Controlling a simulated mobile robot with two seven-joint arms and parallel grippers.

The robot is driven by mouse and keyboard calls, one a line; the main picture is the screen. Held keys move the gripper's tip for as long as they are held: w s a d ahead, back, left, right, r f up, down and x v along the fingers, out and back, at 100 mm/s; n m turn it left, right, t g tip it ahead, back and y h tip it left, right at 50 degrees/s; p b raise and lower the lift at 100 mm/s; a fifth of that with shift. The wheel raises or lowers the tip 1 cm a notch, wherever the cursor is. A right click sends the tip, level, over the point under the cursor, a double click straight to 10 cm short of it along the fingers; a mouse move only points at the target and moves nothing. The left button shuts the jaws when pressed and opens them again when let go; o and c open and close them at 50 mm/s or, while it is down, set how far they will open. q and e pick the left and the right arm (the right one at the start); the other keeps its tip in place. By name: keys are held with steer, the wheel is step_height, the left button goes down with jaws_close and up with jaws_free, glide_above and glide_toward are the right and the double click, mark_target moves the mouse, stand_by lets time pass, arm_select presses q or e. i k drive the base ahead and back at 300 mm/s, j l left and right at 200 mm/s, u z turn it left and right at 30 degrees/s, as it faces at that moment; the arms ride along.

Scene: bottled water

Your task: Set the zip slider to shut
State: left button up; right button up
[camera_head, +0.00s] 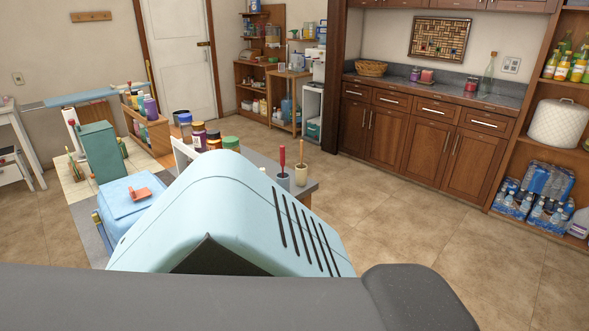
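No zip slider can be made out in the head view. A light blue, soft-looking item (118,208) with a small orange-red piece (140,193) on top lies at the left on the worktable. I cannot tell whether it has a zip. Neither of my grippers can be made out. A large light blue shell with dark slots and a dark grey bar fill the lower foreground and hide much of the table.
The table holds a green box (102,152), a wooden caddy (150,130), several capped bottles (214,138) and two cups with handled tools (283,180). Wooden cabinets (400,140) line the back; shrink-wrapped water bottles (548,180) sit on the right shelf. The tiled floor (400,220) between is clear.

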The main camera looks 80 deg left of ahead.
mark_target(97, 218)
steer(key=j+u, duration=0.1)
steer(key=u, duration=3.55)
steer(key=j, duration=0.1)
